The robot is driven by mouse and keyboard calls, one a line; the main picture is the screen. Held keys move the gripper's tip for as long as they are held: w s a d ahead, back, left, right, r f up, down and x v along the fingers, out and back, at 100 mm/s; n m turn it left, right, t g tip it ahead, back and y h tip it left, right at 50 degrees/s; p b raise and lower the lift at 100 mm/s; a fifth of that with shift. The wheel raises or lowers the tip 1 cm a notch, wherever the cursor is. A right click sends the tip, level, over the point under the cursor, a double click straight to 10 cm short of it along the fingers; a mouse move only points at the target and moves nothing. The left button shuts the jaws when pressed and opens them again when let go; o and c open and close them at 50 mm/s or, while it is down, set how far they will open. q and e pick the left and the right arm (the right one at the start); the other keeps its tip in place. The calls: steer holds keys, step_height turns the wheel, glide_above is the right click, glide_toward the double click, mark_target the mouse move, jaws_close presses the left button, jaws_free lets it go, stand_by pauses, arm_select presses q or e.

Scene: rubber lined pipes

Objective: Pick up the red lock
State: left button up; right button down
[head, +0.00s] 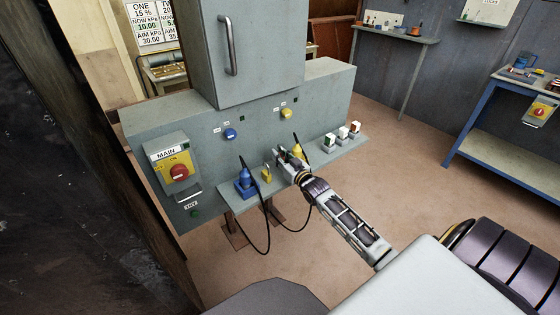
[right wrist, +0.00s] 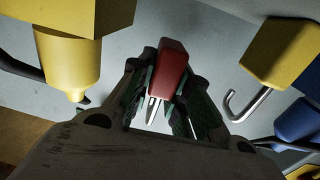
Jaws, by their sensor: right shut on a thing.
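The red lock (right wrist: 173,66) is between the fingers of my right gripper in the right wrist view, with part of its metal shackle showing below the red body. My right gripper (right wrist: 168,92) is shut on it. In the head view my right gripper (head: 287,157) is over the narrow shelf of the grey cabinet and hides the lock. I cannot tell whether the lock still touches the shelf. My left gripper is not in view.
A yellow lock (head: 267,174) and a blue plug (head: 245,180) stand left of my right gripper on the shelf (head: 236,203). A yellow plug (head: 297,151) is close on its other side. Black cables hang below. Small white blocks (head: 343,132) stand farther right.

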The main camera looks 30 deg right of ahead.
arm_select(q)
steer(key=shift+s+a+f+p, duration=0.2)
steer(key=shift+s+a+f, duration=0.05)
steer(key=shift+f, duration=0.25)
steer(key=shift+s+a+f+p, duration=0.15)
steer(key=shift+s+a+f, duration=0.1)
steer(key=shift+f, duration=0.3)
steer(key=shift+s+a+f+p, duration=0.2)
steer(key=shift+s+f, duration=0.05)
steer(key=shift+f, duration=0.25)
arm_select(e)
steer(key=shift+r, duration=2.9)
